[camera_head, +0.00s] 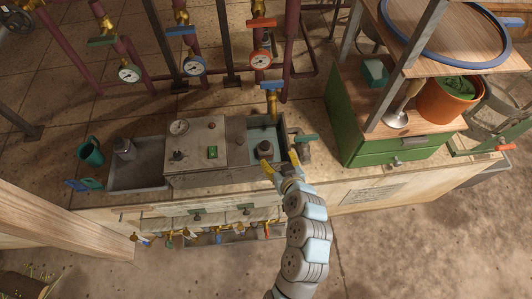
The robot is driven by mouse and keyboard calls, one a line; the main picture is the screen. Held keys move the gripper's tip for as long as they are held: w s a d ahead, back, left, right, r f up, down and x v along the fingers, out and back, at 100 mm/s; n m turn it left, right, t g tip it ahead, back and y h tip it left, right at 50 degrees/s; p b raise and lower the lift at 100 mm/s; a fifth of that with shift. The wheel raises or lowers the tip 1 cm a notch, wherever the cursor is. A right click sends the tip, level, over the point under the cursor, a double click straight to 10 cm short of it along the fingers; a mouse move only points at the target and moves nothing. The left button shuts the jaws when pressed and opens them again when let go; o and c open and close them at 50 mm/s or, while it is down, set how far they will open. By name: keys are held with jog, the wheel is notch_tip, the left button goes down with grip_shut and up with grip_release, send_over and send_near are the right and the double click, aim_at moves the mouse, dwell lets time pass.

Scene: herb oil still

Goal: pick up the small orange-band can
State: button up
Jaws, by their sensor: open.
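I cannot make out an orange band on any can from here. A small dark grey can-like object (264,149) stands in the right-hand basin (283,124) of the bench. Another small grey can-like object (123,145) stands at the back of the left-hand tray (140,177). My gripper (281,161) has yellow fingers and is open at the front right of the right-hand basin. Its left finger is close to the dark object's lower edge; I cannot tell whether they touch. Nothing shows between the fingers.
A metal control box (197,146) with a gauge stands between tray and basin. A teal cup (91,152) stands at far left. Pipes with gauges (195,66) rise behind. A green drawer cabinet (362,125) and shelf with an orange pot (444,102) stand at right.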

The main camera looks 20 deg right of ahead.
aim_at(266, 146)
jog(key=b+x, duration=0.1)
jog(key=x, duration=0.5)
jog(key=shift+w, duration=0.1)
jog(key=shift+a+f+b+x, duration=0.1)
jog(key=shift+a+b+x, duration=0.15)
jog(key=shift+b+x, duration=0.6)
jog(key=shift+a+f+b+x, duration=0.1)
jog(key=shift+a+b+x, duration=0.15)
jog(key=shift+x, duration=1.15)
jog(key=shift+w+d+f, duration=0.1)
jog(key=shift+w, duration=0.15)
jog(key=shift+s, duration=0.1)
grip_shut()
